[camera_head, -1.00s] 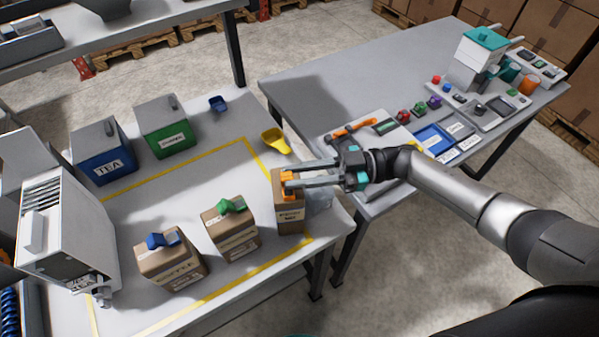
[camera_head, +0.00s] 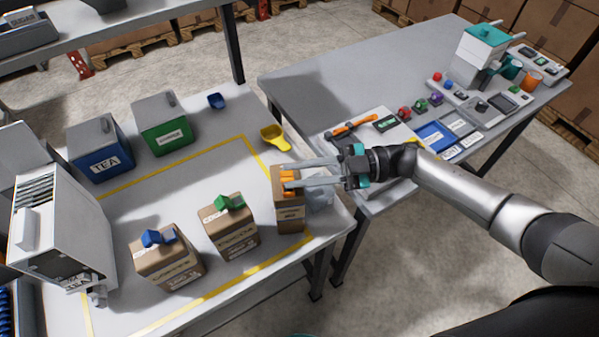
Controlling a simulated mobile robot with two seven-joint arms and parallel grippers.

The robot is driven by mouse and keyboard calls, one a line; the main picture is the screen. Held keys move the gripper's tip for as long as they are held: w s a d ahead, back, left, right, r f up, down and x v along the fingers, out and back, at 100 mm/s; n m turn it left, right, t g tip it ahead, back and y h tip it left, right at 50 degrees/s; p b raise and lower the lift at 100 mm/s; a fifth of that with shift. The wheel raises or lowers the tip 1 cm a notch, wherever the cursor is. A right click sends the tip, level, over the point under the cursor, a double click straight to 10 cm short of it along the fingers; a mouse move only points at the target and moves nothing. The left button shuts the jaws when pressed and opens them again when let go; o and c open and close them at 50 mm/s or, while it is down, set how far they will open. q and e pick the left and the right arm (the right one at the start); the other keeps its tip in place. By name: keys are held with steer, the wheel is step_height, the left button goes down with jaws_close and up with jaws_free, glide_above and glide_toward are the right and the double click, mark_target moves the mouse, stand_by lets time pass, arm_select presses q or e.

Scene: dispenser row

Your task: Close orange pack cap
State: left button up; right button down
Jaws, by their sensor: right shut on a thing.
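The orange pack (camera_head: 290,213) is a brown carton with a white label, upright at the right edge of the yellow-taped area. Its orange cap (camera_head: 288,180) is on top, partly hidden by the gripper fingers. My right gripper (camera_head: 286,176) reaches in from the right and is shut on the orange cap, its fingers level with the pack's top. Whether the cap is fully down on the pack cannot be told. My left gripper is not in view.
Beside it stand a pack with a green cap (camera_head: 229,230) and a pack with a blue cap (camera_head: 167,262). A yellow scoop (camera_head: 275,137) lies behind. A clear container (camera_head: 320,195) is right of the orange pack. Blue tea (camera_head: 100,153) and green (camera_head: 165,127) bins stand at the back.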

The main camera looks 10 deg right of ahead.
steer(key=shift+s+n, duration=0.1)
steer(key=shift+n, duration=0.4)
steer(key=c, duration=0.8)
jaws_free()
steer(key=shift+c, duration=0.2)
steer(key=s+d+b, duration=0.1)
steer(key=d+b, duration=0.3)
steer(key=d, duration=1.1)
steer(key=shift+b, duration=0.3)
steer(key=shift+o, duration=0.3)
steer(key=shift+s+d, duration=0.1)
